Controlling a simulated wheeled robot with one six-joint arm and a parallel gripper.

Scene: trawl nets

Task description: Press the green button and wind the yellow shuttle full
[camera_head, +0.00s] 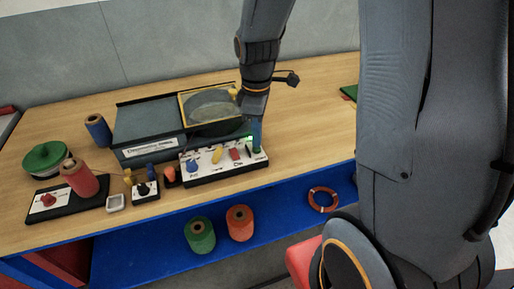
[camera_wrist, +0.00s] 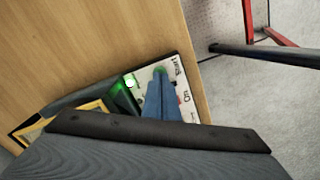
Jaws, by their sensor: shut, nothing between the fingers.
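My gripper (camera_head: 256,142) is shut and empty, pointing down at the right end of the white control panel (camera_head: 210,170). In the wrist view its blue fingers (camera_wrist: 161,72) reach to the green button (camera_wrist: 159,68) beside the label "Start". The fingertips cover part of the button and look to touch it; how far it is pressed I cannot tell. A green light (camera_wrist: 130,82) glows beside it, also in the head view (camera_head: 249,138). A small yellow piece (camera_head: 234,91) shows at the yellow-framed window of the machine (camera_head: 150,120); I cannot tell whether it is the shuttle.
Blue, yellow and red controls (camera_head: 216,154) stand along the panel. A red spool (camera_head: 82,178), a green reel (camera_head: 46,158) and a blue spool (camera_head: 98,130) stand at left. Green and orange spools (camera_head: 240,222) sit on the blue shelf below. The tabletop behind is mostly clear.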

